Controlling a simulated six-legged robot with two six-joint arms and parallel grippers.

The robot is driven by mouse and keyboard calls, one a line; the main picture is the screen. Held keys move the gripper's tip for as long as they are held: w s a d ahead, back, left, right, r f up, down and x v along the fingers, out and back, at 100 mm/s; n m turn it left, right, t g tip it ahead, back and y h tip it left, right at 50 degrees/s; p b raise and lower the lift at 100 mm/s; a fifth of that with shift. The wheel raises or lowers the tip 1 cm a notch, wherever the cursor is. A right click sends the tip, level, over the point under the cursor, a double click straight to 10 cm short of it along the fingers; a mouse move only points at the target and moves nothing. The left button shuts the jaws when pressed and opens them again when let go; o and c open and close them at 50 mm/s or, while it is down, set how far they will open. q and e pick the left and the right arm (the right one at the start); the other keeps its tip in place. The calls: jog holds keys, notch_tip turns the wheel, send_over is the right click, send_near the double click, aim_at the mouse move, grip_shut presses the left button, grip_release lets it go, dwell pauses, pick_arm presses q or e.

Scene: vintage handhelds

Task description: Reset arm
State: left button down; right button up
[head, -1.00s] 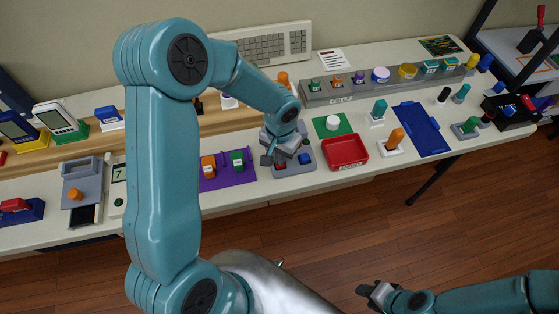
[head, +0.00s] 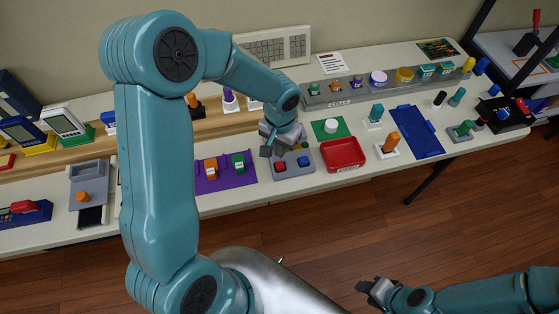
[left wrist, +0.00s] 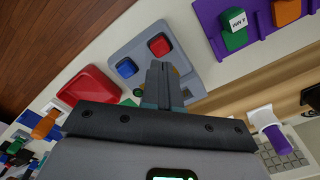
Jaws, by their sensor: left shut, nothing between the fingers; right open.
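My left gripper (head: 268,150) is shut and empty. In the head view it is above the back edge of a grey button box (head: 292,171). In the left wrist view the shut fingers (left wrist: 160,72) lie in front of the same box (left wrist: 134,43), which carries a red button (left wrist: 159,46) and a blue button (left wrist: 127,68). My right gripper (head: 372,293) is open and empty. It is low at the bottom of the head view, over the floor and away from the table.
A purple tray (head: 215,184) with orange and green pieces lies left of the button box. A red tray (head: 343,154) and blue tray (head: 414,132) lie to its right. A grey rack (head: 345,96) and keyboard (head: 290,45) are behind. Floor (head: 440,220) is clear in front.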

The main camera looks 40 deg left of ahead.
dwell(0.6)
pick_arm(q)
jog(key=s+d+f+n+h, duration=0.1)
jog(key=s+d+f+h, duration=0.3)
jog(key=s+d+f, duration=1)
jog(key=shift+s+d+f, duration=0.35)
jog(key=shift+d+f, duration=0.05)
jog(key=shift+f, duration=0.35)
